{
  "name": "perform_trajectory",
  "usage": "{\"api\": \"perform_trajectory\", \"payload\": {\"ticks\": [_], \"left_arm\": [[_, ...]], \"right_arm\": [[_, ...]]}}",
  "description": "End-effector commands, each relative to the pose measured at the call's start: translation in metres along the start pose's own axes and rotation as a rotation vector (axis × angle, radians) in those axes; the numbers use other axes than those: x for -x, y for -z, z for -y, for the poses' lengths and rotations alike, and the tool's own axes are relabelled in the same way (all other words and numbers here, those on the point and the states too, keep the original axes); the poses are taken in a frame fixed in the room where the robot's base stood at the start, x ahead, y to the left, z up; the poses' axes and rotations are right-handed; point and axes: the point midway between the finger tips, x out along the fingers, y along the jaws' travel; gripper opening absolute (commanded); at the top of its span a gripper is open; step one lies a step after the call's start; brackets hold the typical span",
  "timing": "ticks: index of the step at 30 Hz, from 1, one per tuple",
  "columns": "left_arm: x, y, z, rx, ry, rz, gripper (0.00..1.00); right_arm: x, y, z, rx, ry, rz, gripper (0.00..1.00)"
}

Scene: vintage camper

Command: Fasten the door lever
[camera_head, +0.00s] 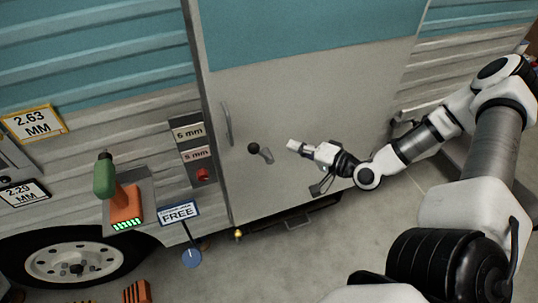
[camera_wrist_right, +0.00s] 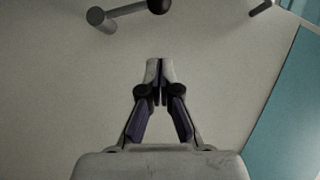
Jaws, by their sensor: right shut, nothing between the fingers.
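The door lever (camera_head: 262,152) is a short grey bar with a dark round knob on the grey camper door (camera_head: 310,100). In the head view the knob sits at the upper left end of the bar. My right gripper (camera_head: 293,146) is shut and empty, just to the right of the lever and apart from it. In the right wrist view the lever (camera_wrist_right: 128,10) shows at the top edge, ahead of the shut fingertips (camera_wrist_right: 158,64), with the knob at its right end. My left gripper is not in view.
A vertical door handle (camera_head: 227,124) is left of the lever. Further left are a panel with "5 mm" labels (camera_head: 197,153), a green and orange tool (camera_head: 117,190) on a shelf, and a "FREE" sign (camera_head: 179,213). A step (camera_head: 308,217) lies below the door. Floor at right is partly clear.

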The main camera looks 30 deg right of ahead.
Motion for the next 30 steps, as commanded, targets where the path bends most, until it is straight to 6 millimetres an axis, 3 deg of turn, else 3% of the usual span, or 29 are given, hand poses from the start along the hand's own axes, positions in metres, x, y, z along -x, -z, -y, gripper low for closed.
{"api": "perform_trajectory", "payload": {"ticks": [1, 4, 8, 12, 18, 30], "left_arm": [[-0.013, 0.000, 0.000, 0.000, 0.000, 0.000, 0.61], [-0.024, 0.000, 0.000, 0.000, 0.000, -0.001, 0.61], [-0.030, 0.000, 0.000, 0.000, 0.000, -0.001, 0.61], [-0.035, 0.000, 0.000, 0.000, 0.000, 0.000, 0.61], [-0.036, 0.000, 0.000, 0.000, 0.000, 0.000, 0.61], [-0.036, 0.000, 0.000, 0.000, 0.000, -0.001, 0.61]], "right_arm": [[-0.010, -0.003, -0.006, 0.006, -0.001, 0.007, 0.00], [-0.028, -0.004, -0.006, 0.006, 0.000, 0.007, 0.00], [-0.051, -0.003, -0.004, 0.006, -0.001, 0.007, 0.00], [-0.065, -0.018, -0.002, 0.002, -0.001, 0.007, 0.00], [-0.075, -0.028, 0.000, 0.000, -0.001, 0.003, 0.00], [-0.077, -0.028, 0.000, 0.001, -0.001, 0.000, 0.00]]}}
